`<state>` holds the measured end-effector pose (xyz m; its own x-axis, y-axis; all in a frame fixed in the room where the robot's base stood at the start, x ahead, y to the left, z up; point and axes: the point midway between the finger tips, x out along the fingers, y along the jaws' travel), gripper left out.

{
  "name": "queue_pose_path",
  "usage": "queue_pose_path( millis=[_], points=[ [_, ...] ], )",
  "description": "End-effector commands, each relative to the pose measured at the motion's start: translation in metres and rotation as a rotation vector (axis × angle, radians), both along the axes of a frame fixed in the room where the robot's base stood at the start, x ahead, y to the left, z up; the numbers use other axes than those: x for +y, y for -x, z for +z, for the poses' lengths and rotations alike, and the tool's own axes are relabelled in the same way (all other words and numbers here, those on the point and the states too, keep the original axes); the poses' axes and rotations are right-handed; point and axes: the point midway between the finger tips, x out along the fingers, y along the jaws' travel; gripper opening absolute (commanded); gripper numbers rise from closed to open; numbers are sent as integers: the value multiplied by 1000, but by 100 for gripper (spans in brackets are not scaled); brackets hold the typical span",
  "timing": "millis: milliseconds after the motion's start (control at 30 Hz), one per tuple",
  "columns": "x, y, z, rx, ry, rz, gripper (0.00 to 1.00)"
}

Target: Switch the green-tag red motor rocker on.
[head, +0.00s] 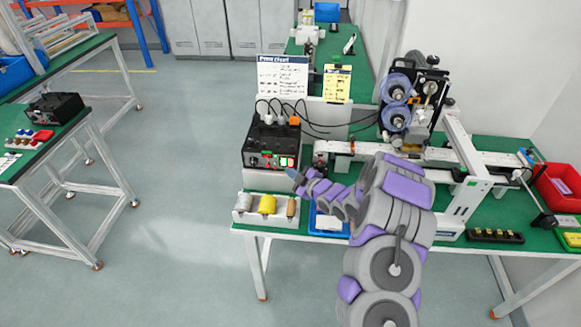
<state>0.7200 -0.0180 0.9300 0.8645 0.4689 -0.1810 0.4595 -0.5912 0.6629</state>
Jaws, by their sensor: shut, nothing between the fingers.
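The black control box (270,138) stands on the near left part of the green-topped bench. Its front panel carries small controls, with red and green marks (285,162) at the right end. The motor rocker is too small here to make out its position, and I cannot tell which mark is its tag. My gripper (292,174) is shut and empty, its tip pointing left, just below the right end of the panel in the picture. I cannot tell whether it touches the box.
A white tray with several rolls (267,206) sits before the box. The coder machine (400,110) and its conveyor stand behind and right of my arm. Cables run from box to machine.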

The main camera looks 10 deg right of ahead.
Motion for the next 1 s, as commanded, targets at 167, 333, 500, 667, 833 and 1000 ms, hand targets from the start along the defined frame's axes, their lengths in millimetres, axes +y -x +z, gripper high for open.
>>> queue_pose_path(
  millis=[167, 333, 500, 667, 833, 1000],
  points=[
    [0, 1, 0, 0, 0, 0, 0],
    [4, 13, 2, 1, -3, 0, 0],
    [8, 27, 5, -1, -2, 0, 0],
    [13, 40, 6, -1, -2, 0, 0],
    [15, 47, 8, -1, -1, 0, 0],
    [15, 47, 8, -1, -1, 0, 0]
  ],
)
